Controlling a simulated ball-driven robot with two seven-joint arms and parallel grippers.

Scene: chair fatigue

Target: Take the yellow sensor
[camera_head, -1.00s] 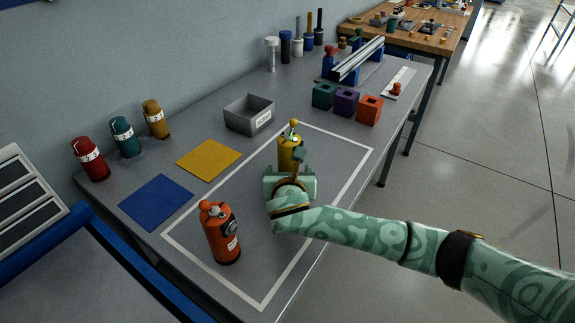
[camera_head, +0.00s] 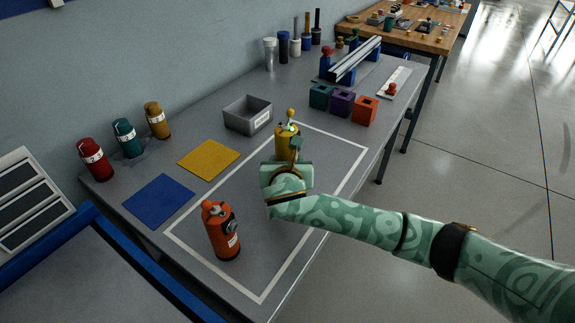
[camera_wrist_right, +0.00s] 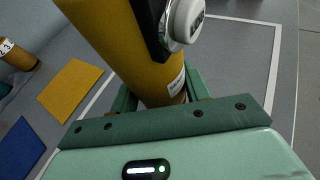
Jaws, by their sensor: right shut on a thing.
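The yellow sensor (camera_head: 285,143) is a yellow cylinder with a small round knob on top, inside the white outlined area of the table. My right gripper (camera_head: 289,158) is shut on it. In the right wrist view, the yellow sensor's body (camera_wrist_right: 125,45) rises between the gripper fingers (camera_wrist_right: 160,92), with a grey round fitting on its side. The sensor's underside is hidden by the gripper, so I cannot tell its clearance from the table. My left gripper is not in view.
An orange sensor (camera_head: 222,232) stands nearby, in front of the gripper. Blue (camera_head: 158,200) and yellow (camera_head: 208,159) mats, a grey bin (camera_head: 247,116) and red, teal and yellow bottles line the left side. Teal, purple and orange blocks (camera_head: 364,110) stand behind right.

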